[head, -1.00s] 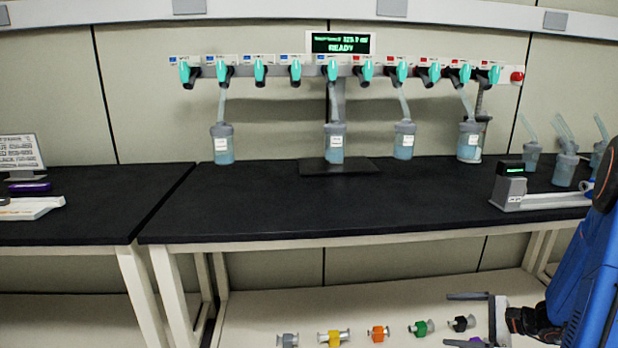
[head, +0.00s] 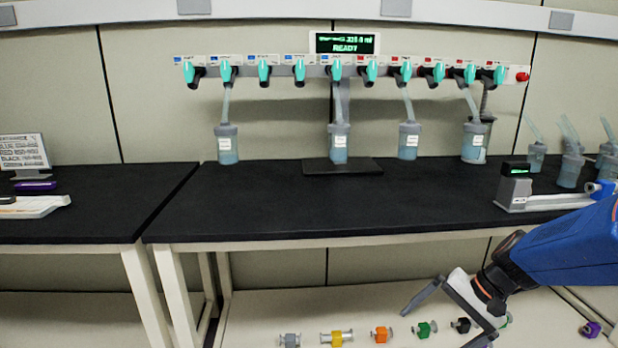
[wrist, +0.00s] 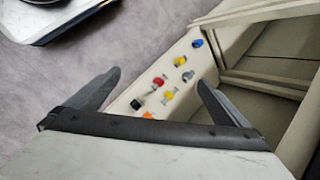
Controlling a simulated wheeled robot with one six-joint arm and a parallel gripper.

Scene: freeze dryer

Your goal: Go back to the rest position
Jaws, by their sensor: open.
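My gripper (head: 440,312) is at the lower right in the head view, in front of the bench and above the lower shelf. Its two dark fingers are spread wide with nothing between them. In the wrist view my gripper (wrist: 155,88) is also open and empty, with the lower shelf and its small coloured fittings some way beyond the fingertips. My blue arm comes in from the right edge in the head view and covers part of the bench's right front edge.
The black bench top (head: 330,205) is mostly clear. The freeze dryer manifold (head: 350,70) with teal valves holds several flasks. A small device (head: 513,187) stands on the right. Coloured fittings, including an orange one (head: 381,334), line the lower shelf (head: 260,308).

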